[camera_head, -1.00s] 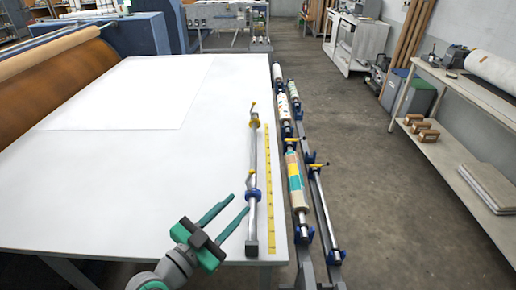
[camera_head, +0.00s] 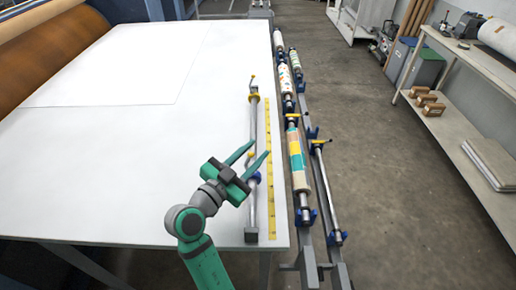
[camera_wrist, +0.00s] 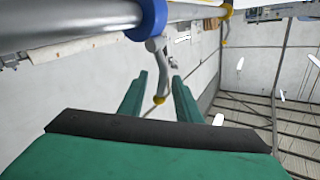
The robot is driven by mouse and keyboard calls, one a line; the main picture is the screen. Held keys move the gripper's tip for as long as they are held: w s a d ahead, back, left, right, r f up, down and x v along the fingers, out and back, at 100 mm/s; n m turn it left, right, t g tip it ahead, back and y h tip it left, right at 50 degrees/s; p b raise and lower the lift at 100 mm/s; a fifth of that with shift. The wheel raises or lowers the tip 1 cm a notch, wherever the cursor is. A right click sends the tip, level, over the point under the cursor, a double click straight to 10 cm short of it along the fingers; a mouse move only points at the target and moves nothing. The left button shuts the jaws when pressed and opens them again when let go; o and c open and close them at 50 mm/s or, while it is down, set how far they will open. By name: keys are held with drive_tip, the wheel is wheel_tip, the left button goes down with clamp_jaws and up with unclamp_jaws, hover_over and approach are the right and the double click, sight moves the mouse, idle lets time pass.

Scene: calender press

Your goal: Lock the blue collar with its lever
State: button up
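The blue collar (camera_head: 254,178) sits around a steel bar (camera_head: 254,210) on the white table, partly hidden by my gripper. In the wrist view the blue collar (camera_wrist: 148,18) is at the top, with its grey lever (camera_wrist: 157,55) hanging down to a yellow tip (camera_wrist: 161,98). My gripper (camera_head: 260,149) is open, its green fingers over the bar near the collar. In the wrist view the lever lies between the two fingers of my gripper (camera_wrist: 159,76); contact cannot be told.
A yellow collar (camera_head: 254,97) with its own lever sits farther along the bar. A yellow measuring strip (camera_head: 270,180) lies beside the bar. Right of the table, patterned rollers (camera_head: 297,160) and bare shafts rest on a rack. The table's left part (camera_head: 90,180) is clear.

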drive_tip(key=shift+x, duration=1)
clamp_jaws()
drive_tip(key=shift+w, duration=0.15)
